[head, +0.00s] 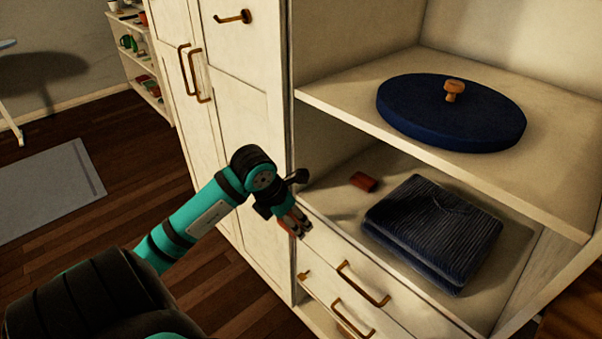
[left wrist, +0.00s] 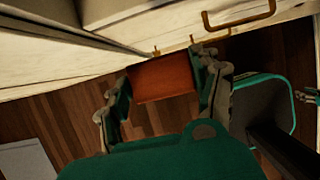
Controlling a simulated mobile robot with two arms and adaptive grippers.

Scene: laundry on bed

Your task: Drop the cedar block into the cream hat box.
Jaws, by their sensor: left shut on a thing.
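My left gripper (head: 294,224) hangs in front of the cabinet, near the front edge of the lower shelf and above the drawer fronts. It is shut on an orange-brown block that looks like the cedar block; only a small part of the block (head: 287,228) shows in the head view. In the left wrist view the block (left wrist: 162,78) sits between the two fingers, with dark wood floor beneath it. I see no cream hat box in either view.
A smaller reddish block (head: 364,181) lies on the lower shelf beside folded dark striped cloth (head: 433,231). A round navy lid with a wooden knob (head: 450,118) lies on the shelf above (head: 345,100). Brass handles (head: 362,284) stick out below. Floor at left is open.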

